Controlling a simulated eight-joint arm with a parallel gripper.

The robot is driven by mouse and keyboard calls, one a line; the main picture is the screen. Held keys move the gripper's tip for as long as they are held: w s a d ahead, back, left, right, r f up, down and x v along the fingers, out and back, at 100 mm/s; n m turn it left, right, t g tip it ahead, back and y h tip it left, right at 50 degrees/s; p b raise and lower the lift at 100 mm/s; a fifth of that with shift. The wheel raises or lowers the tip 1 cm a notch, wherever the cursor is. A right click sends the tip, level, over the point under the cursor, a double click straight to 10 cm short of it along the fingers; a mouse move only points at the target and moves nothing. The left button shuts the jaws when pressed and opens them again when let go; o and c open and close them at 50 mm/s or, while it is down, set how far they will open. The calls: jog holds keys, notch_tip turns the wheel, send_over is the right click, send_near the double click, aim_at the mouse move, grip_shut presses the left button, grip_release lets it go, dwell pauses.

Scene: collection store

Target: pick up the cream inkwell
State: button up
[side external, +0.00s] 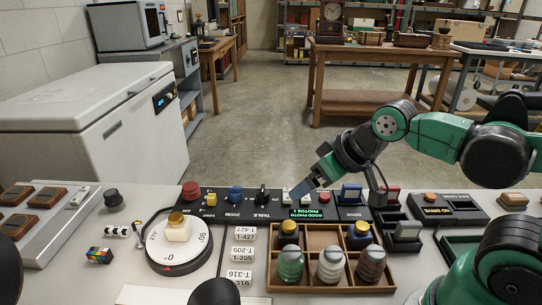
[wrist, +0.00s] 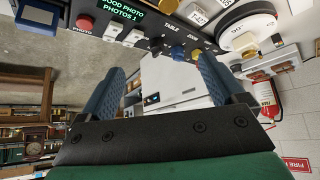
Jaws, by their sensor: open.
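A cream inkwell (side external: 178,230) with a gold lid stands upright on the round white turntable (side external: 155,246) at the left of the bench. In the wrist view the turntable (wrist: 240,32) is at the upper right, with the inkwell (wrist: 243,42) on it. My gripper (side external: 299,192) is above the black control panel (side external: 222,205), to the right of and apart from the inkwell. In the wrist view my gripper (wrist: 160,68) has its two blue fingers wide apart with nothing held between them.
A wooden compartment tray (side external: 320,286) with several lidded inkwells stands in front of my gripper, one of them whitish (side external: 330,266). Number tags (side external: 243,250) lie between turntable and tray. A small colour cube (side external: 99,255) lies left of the turntable. A white chest freezer (side external: 90,120) stands behind the bench.

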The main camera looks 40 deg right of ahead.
jog(key=w+a+r+n+g, duration=0.2)
jog(key=w+a+r+n, duration=0.1)
jog(key=w+n, duration=0.25)
jog(key=n+g, duration=0.3)
jog(key=n, duration=1.2)
send_near(176, 216)
jog(key=d, duration=0.5)
jog(key=a+f+n, duration=0.1)
jog(key=f+n, duration=0.1)
jog(key=w+a+f+n+g, duration=0.1)
jog(key=a+n, duration=0.1)
jog(key=w+a+f+n+g, duration=0.1)
jog(key=f+n, duration=0.1)
jog(key=shift+a+f, duration=0.35)
jog(key=shift+a, duration=0.05)
jog(key=shift+a+f+n, duration=0.15)
jog(key=shift+f+n, duration=0.15)
jog(key=shift+n, duration=0.15)
jog(key=shift+f, duration=2.7)
grip_shut()
jog(key=shift+r, duration=0.1)
